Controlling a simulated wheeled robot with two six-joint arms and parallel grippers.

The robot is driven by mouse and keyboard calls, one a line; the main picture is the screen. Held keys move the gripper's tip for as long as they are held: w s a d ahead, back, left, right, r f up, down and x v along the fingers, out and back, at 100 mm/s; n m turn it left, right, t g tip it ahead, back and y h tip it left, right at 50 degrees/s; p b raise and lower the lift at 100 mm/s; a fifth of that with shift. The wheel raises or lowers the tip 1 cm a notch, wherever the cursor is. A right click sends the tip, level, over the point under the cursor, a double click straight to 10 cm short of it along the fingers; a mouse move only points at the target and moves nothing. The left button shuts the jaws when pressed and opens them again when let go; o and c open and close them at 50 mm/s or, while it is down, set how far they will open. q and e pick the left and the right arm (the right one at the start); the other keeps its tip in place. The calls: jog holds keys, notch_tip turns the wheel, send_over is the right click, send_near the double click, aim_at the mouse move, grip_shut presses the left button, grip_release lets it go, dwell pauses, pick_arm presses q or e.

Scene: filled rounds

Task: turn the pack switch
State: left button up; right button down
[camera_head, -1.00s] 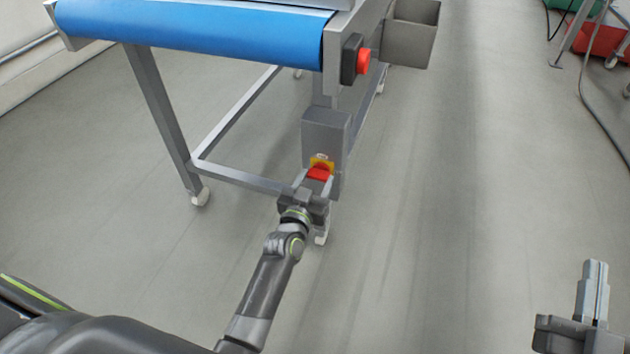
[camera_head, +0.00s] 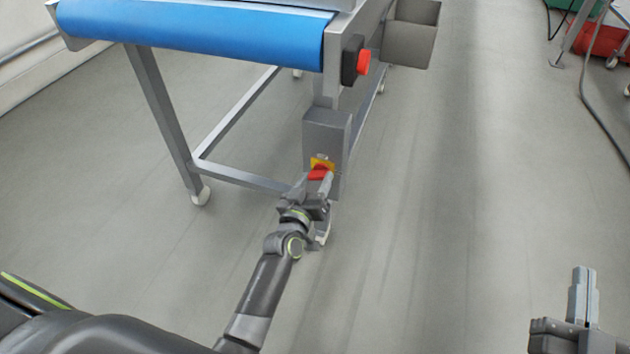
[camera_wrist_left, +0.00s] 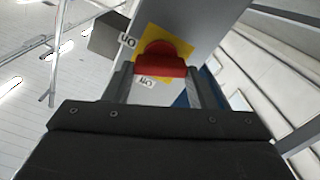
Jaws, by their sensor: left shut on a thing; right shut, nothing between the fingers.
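The pack switch is a red rotary handle (camera_head: 319,174) on a yellow plate (camera_head: 322,162), fixed to a grey box (camera_head: 325,130) on the conveyor's leg. In the left wrist view the red handle (camera_wrist_left: 160,62) lies crosswise between my fingers, with the yellow plate (camera_wrist_left: 185,50) behind it. White labels (camera_wrist_left: 146,81) sit beside it; one seems to read ON, the other is hard to read. My left gripper (camera_head: 318,180) is shut on the red handle. My right gripper (camera_head: 583,270) is shut and empty at the lower right, far from the switch.
A conveyor with a blue belt (camera_head: 190,30) stands above on a grey frame with castors. A red push button (camera_head: 363,62) and a grey bin (camera_head: 408,40) are on its right side. The floor to the right is clear up to a cable (camera_head: 600,125).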

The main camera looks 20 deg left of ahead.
pick_arm(q)
jog(key=shift+n, duration=0.6)
pick_arm(e)
jog(key=shift+f, duration=0.2)
jog(key=shift+w, duration=0.1)
pick_arm(q)
jog(key=o, duration=1)
pick_arm(e)
jog(key=shift+r, duration=0.1)
